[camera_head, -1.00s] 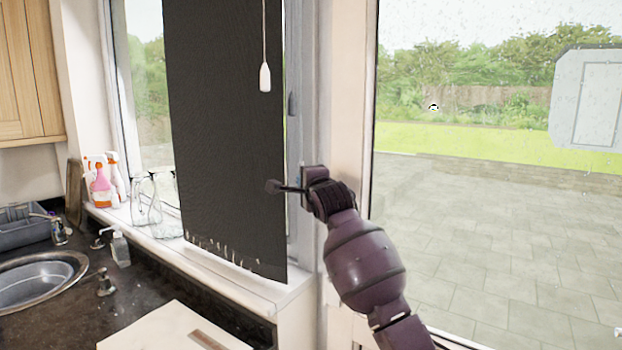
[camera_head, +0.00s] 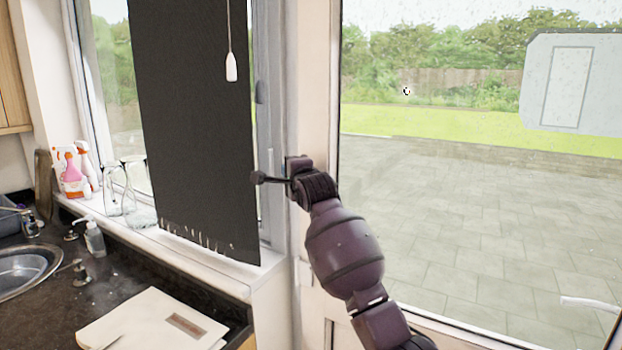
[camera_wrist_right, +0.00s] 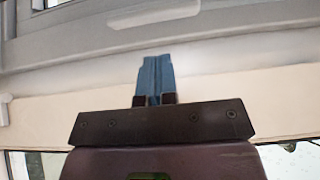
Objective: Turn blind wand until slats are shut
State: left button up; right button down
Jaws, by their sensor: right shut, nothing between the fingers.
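The blind (camera_head: 190,120) is a dark hanging panel in front of the window, with a ragged lower hem. I cannot make out separate slats in it. A thin cord with a white, slim end piece (camera_head: 231,67), the only wand-like part visible, hangs before its right side. My right gripper (camera_head: 257,178) is beside the blind's lower right edge, well below the white piece and apart from it. In the right wrist view its blue fingers (camera_wrist_right: 155,78) are together and empty, before a pale window frame. My left gripper is not in view.
Glasses (camera_head: 130,190) and spray bottles (camera_head: 73,170) stand on the sill at left. A soap bottle (camera_head: 94,238) and a board (camera_head: 150,320) are on the dark counter. A large glass pane (camera_head: 470,200) fills the right side.

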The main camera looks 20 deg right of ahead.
jog(key=s+r+n+t+b, duration=0.2)
jog(key=s+r+n, duration=0.1)
jog(key=s+n, duration=0.65)
jog(key=s+f+n+g, duration=0.1)
jog(key=s+f+n, duration=0.45)
jog(key=f, duration=0.75)
jog(key=s+f+n+g, duration=0.1)
jog(key=s+f+n, duration=0.45)
jog(key=f, duration=0.75)
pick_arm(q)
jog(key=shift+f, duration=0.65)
pick_arm(e)
jog(key=s+d+f+m+g, duration=0.1)
jog(key=s+d+f+g, duration=0.1)
jog(key=s+f, duration=1)
jog(key=s+d+f+m+g, duration=0.1)
jog(key=s+f+g, duration=0.3)
jog(key=s+f, duration=0.9)
jog(key=s+d, duration=0.1)
jog(key=s, duration=0.1)
jog(key=shift+s+h, duration=0.4)
